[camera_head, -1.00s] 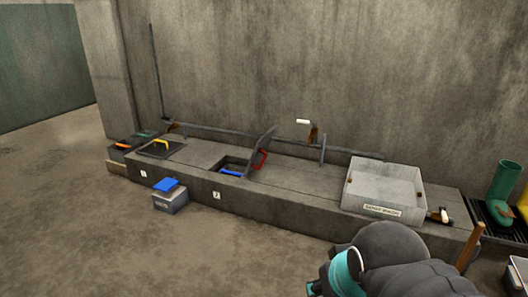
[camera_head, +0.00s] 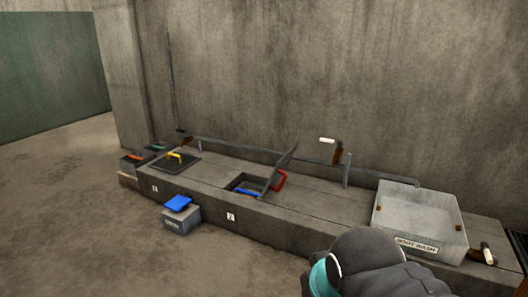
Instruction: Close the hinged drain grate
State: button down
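The hinged drain grate (camera_head: 283,165) stands raised and tilted at the right side of a square opening (camera_head: 247,184) in the concrete ledge. A red handle (camera_head: 279,181) shows on its right side. Something blue (camera_head: 248,192) lies at the opening's front edge. A second, flat cover (camera_head: 167,163) with a yellow handle lies on the ledge to the left, by the label 1. The label 2 (camera_head: 230,217) is on the ledge front below the open grate. Part of my arm shows at the bottom, well apart from the grate; my gripper's fingers are not visible.
A grey boot wash basin (camera_head: 419,240) stands on the ledge at the right, with a brush (camera_head: 487,254) beside it. A small bin with a blue lid (camera_head: 180,214) stands on the floor before the ledge. A pipe runs along the wall. The left floor is clear.

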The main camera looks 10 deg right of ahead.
aim_at(279, 170)
jog(key=u, duration=0.1)
jog(key=i, duration=1.45)
jog(key=z, duration=0.25)
